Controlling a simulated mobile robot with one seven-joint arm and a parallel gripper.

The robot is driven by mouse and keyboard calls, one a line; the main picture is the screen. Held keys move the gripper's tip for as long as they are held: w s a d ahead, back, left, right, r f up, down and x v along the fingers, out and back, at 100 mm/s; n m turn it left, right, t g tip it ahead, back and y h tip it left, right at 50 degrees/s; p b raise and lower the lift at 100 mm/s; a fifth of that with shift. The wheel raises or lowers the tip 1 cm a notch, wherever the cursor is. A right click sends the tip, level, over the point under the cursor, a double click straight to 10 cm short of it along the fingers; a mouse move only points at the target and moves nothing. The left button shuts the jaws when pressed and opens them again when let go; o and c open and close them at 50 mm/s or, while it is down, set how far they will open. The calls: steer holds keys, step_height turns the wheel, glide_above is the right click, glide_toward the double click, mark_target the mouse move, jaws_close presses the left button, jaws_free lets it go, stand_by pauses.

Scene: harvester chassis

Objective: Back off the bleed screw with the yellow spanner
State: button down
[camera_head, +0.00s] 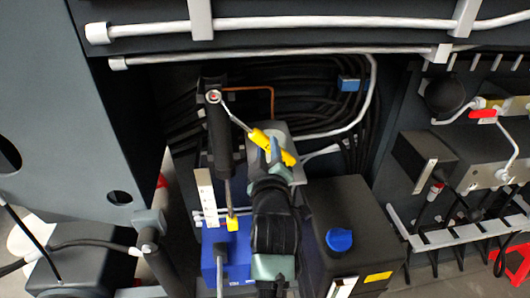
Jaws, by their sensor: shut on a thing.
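The yellow spanner (260,138) has a yellow grip and a thin silver shaft that slants up and left. My gripper (275,150) is shut on the yellow grip, with part of the grip showing past the jaws on the right. The spanner's silver head lies at the top of a dark upright cylinder. A small reddish spot, apparently the bleed screw (214,97), shows inside the head. The head appears to be around it, but how deep it sits cannot be told.
A copper pipe (262,88) and bundled black hoses (310,95) run behind the spanner. A black tank with a blue cap (339,239) stands at lower right. A blue box (235,262) sits below the cylinder. White pipes (280,22) cross above.

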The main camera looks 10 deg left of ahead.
steer(key=shift+r, duration=0.15)
steer(key=d+r+n, duration=0.2)
steer(key=shift+w+d+r+h+b, duration=0.1)
steer(key=shift+w+r+h+b, duration=0.2)
steer(key=shift+w+b, duration=0.05)
stand_by(0.4)
steer(key=s+d+r+n, duration=0.2)
steer(key=s+d, duration=0.2)
steer(key=s, duration=0.6)
steer(key=shift+t+b, duration=0.3)
steer(key=shift+b, duration=0.1)
stand_by(1.1)
stand_by(1.2)
